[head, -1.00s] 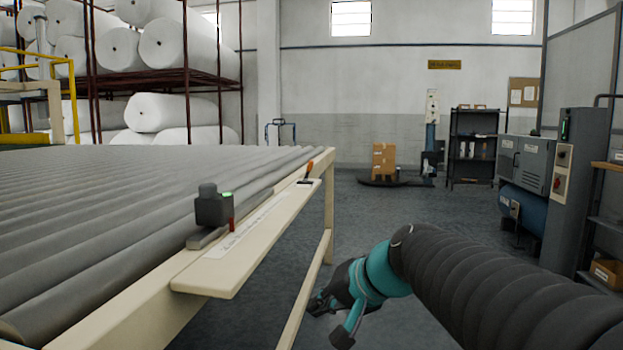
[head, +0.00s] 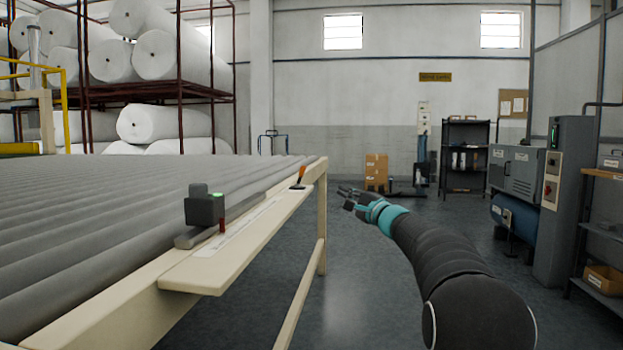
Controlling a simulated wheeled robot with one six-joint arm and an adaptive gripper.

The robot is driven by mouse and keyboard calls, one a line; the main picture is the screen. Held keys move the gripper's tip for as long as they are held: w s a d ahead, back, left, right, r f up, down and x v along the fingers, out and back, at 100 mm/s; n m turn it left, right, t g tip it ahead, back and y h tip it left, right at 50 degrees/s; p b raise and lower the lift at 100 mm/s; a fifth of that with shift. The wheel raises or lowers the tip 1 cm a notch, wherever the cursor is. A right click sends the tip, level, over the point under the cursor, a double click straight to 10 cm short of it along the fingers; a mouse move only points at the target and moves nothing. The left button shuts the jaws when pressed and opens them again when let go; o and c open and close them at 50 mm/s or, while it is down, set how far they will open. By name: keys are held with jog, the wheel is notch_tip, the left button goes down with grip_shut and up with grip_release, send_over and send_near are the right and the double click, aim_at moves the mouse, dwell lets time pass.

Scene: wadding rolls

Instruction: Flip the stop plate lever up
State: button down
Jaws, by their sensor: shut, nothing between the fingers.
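A small lever with an orange handle (head: 300,174) stands on a dark base at the far end of the cream side ledge of the roller table. Its handle leans up and slightly right. A dark grey block (head: 204,208) with a green light on top and a red piece at its lower right sits on a grey bar (head: 193,239) nearer to me. My gripper (head: 344,194) is in the air right of the table's far corner, apart from the lever and the ledge. It is small in view, shut and empty.
The cream ledge (head: 190,276) with a white label strip runs along the roller table's right side. Open floor (head: 360,290) lies right of the table. A cardboard box (head: 376,170) stands far back; grey machine cabinets (head: 515,170) stand at right.

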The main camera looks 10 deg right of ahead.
aim_at(300, 177)
jog(key=s+a+p+x, duration=0.1)
jog(key=p+x, duration=0.3)
jog(key=x, duration=0.9)
jog(key=shift+s+a+r+p, duration=0.25)
jog(key=shift+a+r+p, duration=0.15)
jog(key=shift+a, duration=0.35)
